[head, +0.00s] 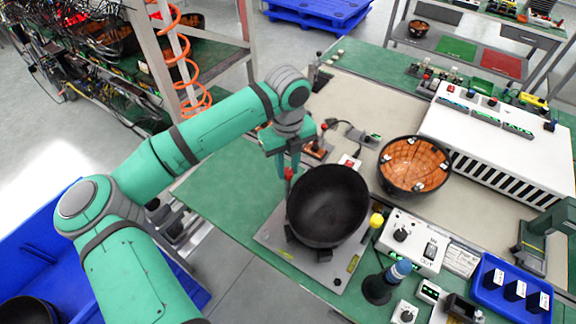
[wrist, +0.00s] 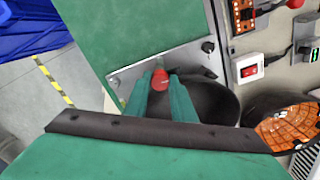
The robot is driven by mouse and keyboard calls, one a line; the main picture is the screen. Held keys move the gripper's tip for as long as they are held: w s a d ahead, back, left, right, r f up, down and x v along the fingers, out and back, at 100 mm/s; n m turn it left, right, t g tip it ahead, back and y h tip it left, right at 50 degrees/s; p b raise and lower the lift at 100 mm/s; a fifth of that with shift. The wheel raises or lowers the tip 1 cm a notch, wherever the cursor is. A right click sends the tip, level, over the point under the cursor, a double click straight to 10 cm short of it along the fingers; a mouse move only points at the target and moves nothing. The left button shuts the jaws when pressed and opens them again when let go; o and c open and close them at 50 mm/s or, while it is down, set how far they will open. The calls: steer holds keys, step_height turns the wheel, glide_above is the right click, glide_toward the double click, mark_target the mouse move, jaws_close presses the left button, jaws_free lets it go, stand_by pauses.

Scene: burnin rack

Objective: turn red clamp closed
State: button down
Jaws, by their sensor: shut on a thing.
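The red clamp (wrist: 160,78) shows as a red knob between the fingertips of my gripper (wrist: 161,84) in the wrist view. My gripper is shut on it from above. In the head view the red clamp (head: 289,173) is a small red spot at the tips of my gripper (head: 287,168), at the upper left of a black bowl (head: 327,205). The bowl sits on a grey plate (head: 268,236) on the green bench. The bowl also shows behind my fingers in the wrist view (wrist: 212,100). The clamp's lower part is hidden, so I cannot tell its angle.
A bowl with an orange inside (head: 412,165) stands to the right. A yellow-topped post (head: 376,221), a control box with a knob (head: 411,243) and a blue-topped dark stand (head: 386,283) are close by. A red rocker switch (wrist: 249,70) lies near the plate.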

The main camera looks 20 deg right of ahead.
steer(key=c, duration=2.5)
jaws_free()
steer(key=shift+w+m, duration=0.15)
steer(key=shift+m, duration=0.15)
steer(key=shift+c, duration=0.2)
steer(key=m, duration=0.2)
steer(key=shift+m, duration=0.3)
steer(key=m, duration=0.4)
steer(key=shift+m, duration=0.3)
jaws_close()
steer(key=m, duration=0.8)
steer(key=shift+m, duration=0.3)
steer(key=o, duration=1.1)
jaws_free()
steer(key=shift+c, duration=0.2)
